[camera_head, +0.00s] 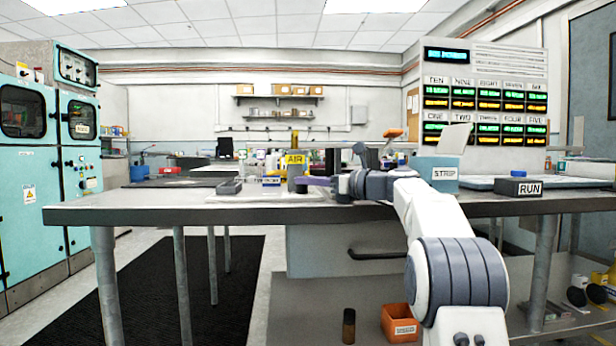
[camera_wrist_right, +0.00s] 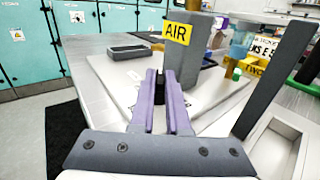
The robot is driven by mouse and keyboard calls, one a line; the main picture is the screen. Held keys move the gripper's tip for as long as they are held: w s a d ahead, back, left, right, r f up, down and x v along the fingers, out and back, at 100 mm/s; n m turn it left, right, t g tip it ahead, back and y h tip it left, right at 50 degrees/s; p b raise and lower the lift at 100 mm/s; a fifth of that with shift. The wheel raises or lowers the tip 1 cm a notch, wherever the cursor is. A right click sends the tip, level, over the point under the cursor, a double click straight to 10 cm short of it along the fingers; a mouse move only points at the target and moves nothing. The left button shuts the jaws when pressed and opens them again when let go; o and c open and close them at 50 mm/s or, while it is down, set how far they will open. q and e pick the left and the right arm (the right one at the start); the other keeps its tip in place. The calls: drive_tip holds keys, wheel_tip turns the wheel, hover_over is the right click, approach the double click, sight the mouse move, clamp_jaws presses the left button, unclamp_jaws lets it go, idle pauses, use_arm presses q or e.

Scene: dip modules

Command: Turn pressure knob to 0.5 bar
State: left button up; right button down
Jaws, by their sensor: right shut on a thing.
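The grey pressure unit with a yellow AIR label stands on the table (camera_head: 296,170); it also shows in the right wrist view (camera_wrist_right: 185,62). My right gripper (camera_head: 312,181) reaches in from the right, its purple fingers at the lower front of the unit. In the right wrist view the fingers (camera_wrist_right: 162,78) are closed around a small dark part, the pressure knob (camera_wrist_right: 161,84). The fingers hide most of the knob, and I cannot read any pressure value or pointer. My left gripper is not in view.
A shallow grey tray (camera_head: 229,187) lies left of the unit. A blue STRIP box (camera_head: 436,172) and a dark RUN box (camera_head: 518,187) stand to the right. Several bottles and small yellow items are behind the unit. The table (camera_head: 120,212) is clear at its left end.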

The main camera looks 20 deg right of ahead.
drive_tip(key=shift+f, duration=0.25)
drive_tip(key=c, duration=0.9)
unclamp_jaws()
drive_tip(key=shift+r, duration=0.1)
drive_tip(key=p+v, duration=0.2)
drive_tip(key=v, duration=0.7)
drive_tip(key=shift+d+r, duration=0.1)
drive_tip(key=shift+r, duration=0.05)
drive_tip(key=shift+s+d, duration=0.35)
drive_tip(key=shift+s, duration=0.25)
